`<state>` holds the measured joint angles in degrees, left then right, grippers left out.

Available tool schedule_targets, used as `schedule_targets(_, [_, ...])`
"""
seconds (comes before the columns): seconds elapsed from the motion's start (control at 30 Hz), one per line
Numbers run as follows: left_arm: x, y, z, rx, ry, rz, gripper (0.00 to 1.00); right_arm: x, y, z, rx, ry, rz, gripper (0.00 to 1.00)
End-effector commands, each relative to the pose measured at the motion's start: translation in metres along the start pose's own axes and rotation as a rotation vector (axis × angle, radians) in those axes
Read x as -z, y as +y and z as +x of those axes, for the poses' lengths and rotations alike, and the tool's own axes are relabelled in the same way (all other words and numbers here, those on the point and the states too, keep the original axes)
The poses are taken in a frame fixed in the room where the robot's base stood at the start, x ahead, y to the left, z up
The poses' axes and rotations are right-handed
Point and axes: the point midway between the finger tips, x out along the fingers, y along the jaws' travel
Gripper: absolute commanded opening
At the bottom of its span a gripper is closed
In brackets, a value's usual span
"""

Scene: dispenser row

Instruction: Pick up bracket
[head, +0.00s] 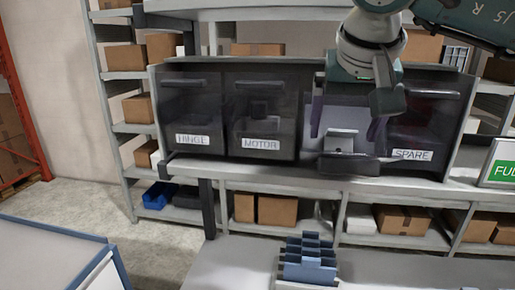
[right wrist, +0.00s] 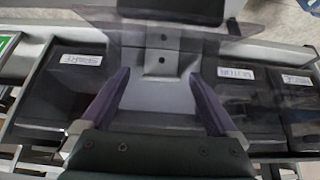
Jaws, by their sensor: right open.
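The bracket (head: 341,141) is a small light-grey metal piece with a hole. It sits at the front of the open bay between the MOTOR and SPARE bins. In the right wrist view the bracket (right wrist: 163,62) shows just ahead of my fingertips, roughly centred between them. My right gripper (head: 346,128) reaches down into this bay from above, its purple fingers spread apart. In the right wrist view the right gripper (right wrist: 156,76) is open with nothing clamped. I cannot tell how far the bracket lies between the fingers. My left gripper is not in view.
Dark, see-through bins labelled HINGE (head: 190,110) and MOTOR (head: 262,115) stand left of the bay, SPARE (head: 425,125) right. A dark handle-like bar (head: 350,164) juts out below the bracket. A blue divided holder (head: 308,262) stands on the light table in front. A green sign (head: 503,171) is at right.

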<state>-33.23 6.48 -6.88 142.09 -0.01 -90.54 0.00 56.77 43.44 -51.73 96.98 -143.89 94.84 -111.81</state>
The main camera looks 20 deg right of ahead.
Motion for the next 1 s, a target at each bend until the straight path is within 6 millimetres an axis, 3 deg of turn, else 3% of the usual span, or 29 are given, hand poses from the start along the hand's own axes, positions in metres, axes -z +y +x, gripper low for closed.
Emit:
schedule_targets(0.03, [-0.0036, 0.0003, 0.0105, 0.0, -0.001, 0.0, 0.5, -0.003, -0.0005, 0.0118, 0.0, -0.001, 0.001, 0.95])
schedule_targets(0.1, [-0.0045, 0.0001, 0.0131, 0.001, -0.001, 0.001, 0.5, -0.0018, -0.0009, 0.0163, 0.002, 0.0, 0.001, 0.95])
schedule_targets(0.37, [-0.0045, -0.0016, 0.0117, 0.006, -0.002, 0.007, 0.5, 0.0004, -0.001, 0.0163, 0.003, 0.0, 0.0, 0.95])
schedule_targets(1.0, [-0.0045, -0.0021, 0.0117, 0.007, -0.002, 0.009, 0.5, 0.0003, -0.0009, 0.0162, 0.002, 0.0, 0.0, 0.24])
